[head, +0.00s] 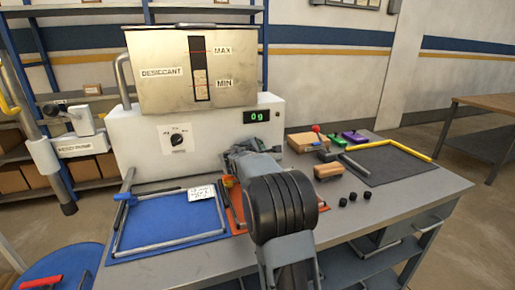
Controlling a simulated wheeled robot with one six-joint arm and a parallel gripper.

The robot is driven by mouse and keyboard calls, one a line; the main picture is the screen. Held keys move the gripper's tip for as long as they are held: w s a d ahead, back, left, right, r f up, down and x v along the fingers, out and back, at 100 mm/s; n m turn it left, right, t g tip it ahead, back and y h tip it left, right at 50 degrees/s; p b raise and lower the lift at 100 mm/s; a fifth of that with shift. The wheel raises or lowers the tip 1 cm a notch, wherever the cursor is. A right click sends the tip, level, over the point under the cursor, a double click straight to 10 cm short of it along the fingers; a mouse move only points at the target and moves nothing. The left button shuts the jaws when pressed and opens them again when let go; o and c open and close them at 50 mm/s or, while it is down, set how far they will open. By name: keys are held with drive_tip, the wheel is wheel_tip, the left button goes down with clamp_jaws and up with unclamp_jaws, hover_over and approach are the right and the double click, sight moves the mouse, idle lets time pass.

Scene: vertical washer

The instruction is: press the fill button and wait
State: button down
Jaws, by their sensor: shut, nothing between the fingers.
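A white dispensing machine (125,150) stands at the back of the bench, with a metal hopper (160,95) labelled DESICCANT on top. The hopper's dark level window (200,85) has MAX and MIN marks. A small display (257,116) on the machine's front shows green digits that look like 0g. A black dial (178,139) sits to its left. My gripper (240,152) is shut and in front of the machine's lower front, below the display. My own arm covers much of it. I cannot make out the fill button, nor whether the fingertips touch the machine.
A blue mat (150,225) with grey bars and a white label lies at left. An orange mat (237,212) is partly behind my arm. A dark mat (390,165) with a yellow bar lies at right. Wooden blocks (328,170) and small black pieces (343,202) lie between.

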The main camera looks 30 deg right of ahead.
drive_tip(key=shift+w+d, duration=0.1)
drive_tip(key=shift+w, duration=0.4)
idle(0.4)
drive_tip(key=shift+s, duration=0.15)
drive_tip(key=shift+s+a+b, duration=0.25)
drive_tip(key=shift+s+b, duration=0.4)
drive_tip(key=shift+s, duration=0.1)
drive_tip(key=shift+s, duration=0.1)
drive_tip(key=shift+s+a+f+b, duration=0.1)
drive_tip(key=shift+s+a+b, duration=0.05)
drive_tip(key=shift+s+b, duration=0.4)
drive_tip(key=shift+s+a+f+b, duration=0.1)
drive_tip(key=shift+s+a+b, duration=0.05)
drive_tip(key=shift+s+b, duration=0.4)
drive_tip(key=shift+s+a+r+b, duration=0.15)
drive_tip(key=shift+s+b, duration=0.1)
drive_tip(key=shift+s, duration=0.4)
drive_tip(key=shift+s+a+r+b, duration=0.1)
drive_tip(key=shift+s+a+b, duration=0.1)
drive_tip(key=shift+s, duration=0.4)
